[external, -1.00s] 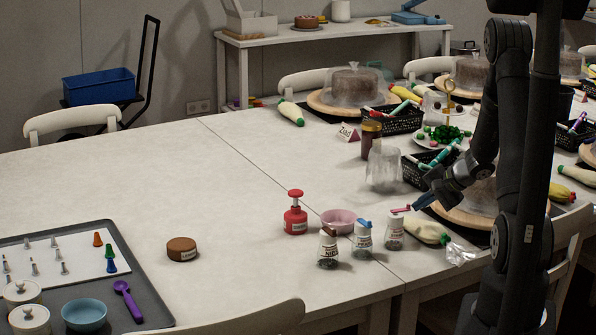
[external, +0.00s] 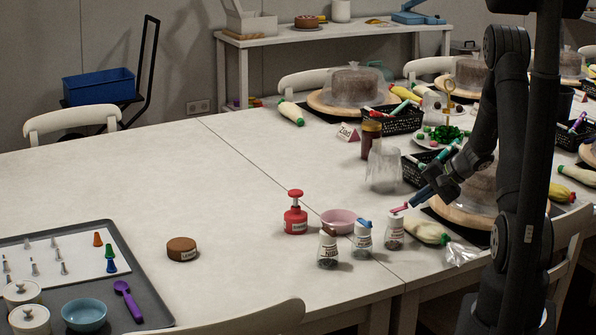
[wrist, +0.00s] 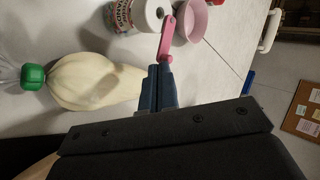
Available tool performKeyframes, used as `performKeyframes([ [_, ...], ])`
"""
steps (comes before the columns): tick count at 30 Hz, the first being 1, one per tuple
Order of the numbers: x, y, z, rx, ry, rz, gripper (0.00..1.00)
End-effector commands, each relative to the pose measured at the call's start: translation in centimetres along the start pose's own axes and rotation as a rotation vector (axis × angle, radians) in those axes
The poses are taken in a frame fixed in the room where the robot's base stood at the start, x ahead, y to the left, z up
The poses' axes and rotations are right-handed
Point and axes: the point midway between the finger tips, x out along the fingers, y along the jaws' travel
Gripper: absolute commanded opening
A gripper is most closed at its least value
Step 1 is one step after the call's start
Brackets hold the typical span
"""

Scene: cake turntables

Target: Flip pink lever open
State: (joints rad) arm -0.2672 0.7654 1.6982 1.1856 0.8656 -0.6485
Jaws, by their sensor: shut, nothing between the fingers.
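The pink lever (external: 400,208) sits on the white cap of a small clear shaker (external: 394,232), the rightmost of three on the table. In the wrist view the pink lever (wrist: 167,40) reaches from the white cap (wrist: 147,14) toward my fingertips. My gripper (external: 412,204) is shut and empty, with its blue fingertips at the lever's free end. In the wrist view the fingertips of my gripper (wrist: 158,72) lie just below that end; I cannot tell whether they touch it.
A shaker with a blue lever (external: 364,236) and another shaker (external: 328,250) stand to the left. A pink bowl (external: 340,220) is behind them. A cream piping bag with a green cap (wrist: 95,80) lies close beside my fingers. A clear cup (external: 384,170) stands behind.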

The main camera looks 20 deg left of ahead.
Motion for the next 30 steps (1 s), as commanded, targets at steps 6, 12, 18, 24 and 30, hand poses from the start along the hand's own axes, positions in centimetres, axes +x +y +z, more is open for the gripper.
performKeyframes([
  [6, 0.0, 0.0, 0.0, 0.001, 0.001, 0.000, 0.00],
  [12, -0.1, 0.1, 0.5, 0.002, 0.000, 0.000, 0.00],
  [18, -0.2, 0.2, 1.4, 0.001, 0.001, 0.000, 0.00],
  [24, -0.6, 0.5, 1.6, 0.002, 0.002, 0.000, 0.00],
  [30, -2.7, 2.5, 1.1, 0.005, 0.005, 0.000, 0.00],
])
